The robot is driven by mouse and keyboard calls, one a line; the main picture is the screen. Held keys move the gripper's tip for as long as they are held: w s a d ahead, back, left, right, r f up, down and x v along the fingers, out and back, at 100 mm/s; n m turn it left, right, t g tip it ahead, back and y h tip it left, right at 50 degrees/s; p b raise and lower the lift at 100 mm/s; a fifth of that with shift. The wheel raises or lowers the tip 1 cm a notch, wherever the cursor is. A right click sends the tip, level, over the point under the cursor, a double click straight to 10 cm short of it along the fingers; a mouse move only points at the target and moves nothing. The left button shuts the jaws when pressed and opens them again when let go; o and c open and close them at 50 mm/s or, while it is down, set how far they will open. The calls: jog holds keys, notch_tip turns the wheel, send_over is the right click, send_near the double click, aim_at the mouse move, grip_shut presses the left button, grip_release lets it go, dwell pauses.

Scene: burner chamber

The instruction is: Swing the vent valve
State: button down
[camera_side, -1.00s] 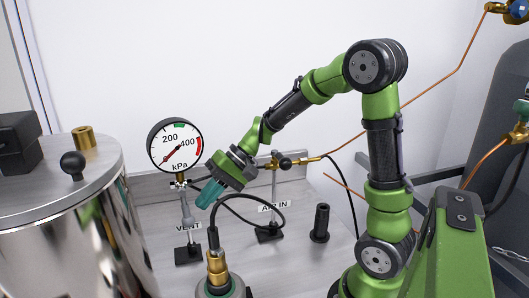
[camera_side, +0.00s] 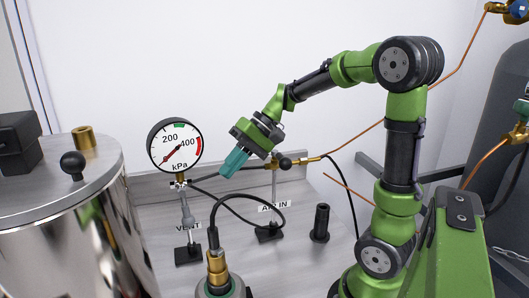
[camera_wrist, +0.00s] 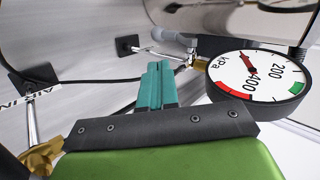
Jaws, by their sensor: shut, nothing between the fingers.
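The vent valve (camera_side: 181,184) sits on a thin stand behind the VENT label, just under the pressure gauge (camera_side: 174,147). Its grey lever (camera_side: 187,210) hangs down, tilted slightly right. In the wrist view the grey lever (camera_wrist: 174,38) lies beyond my fingertips, left of the gauge (camera_wrist: 258,78). My gripper (camera_side: 229,172) has teal fingers closed together and empty. It is above and to the right of the lever, apart from it in the side view. The teal fingers also show in the wrist view (camera_wrist: 159,66), partly hiding the ground behind them.
The AIR IN valve (camera_side: 285,162) with a black knob stands right of my gripper. A polished metal chamber (camera_side: 60,235) fills the left. A brass fitting with a black cable (camera_side: 217,265) is in front. A black post (camera_side: 321,222) stands at right. Black hoses cross the middle.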

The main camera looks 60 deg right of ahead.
aim_at(191, 215)
jog(key=x, duration=1)
jog(key=shift+w+a+f, duration=0.15)
jog(key=shift+a+f, duration=0.05)
jog(key=shift+f, duration=0.1)
jog(key=shift+w+a, duration=0.1)
jog(key=shift+w+a+f, duration=0.15)
jog(key=shift+w+a, duration=0.15)
jog(key=shift+a, duration=0.1)
jog(key=f+v, duration=0.1)
jog(key=v, duration=0.9)
jog(key=s+a+r+n+t+h, duration=0.1)
jog(key=s+a+h, duration=0.2)
jog(key=s, duration=0.3)
jog(key=s+a+r+n+t+h, duration=0.1)
jog(key=s+a+h, duration=0.1)
jog(key=s, duration=0.5)
jog(key=shift+a+r+n+h, duration=0.3)
jog(key=shift+a+h, duration=0.1)
jog(key=shift+a, duration=0.2)
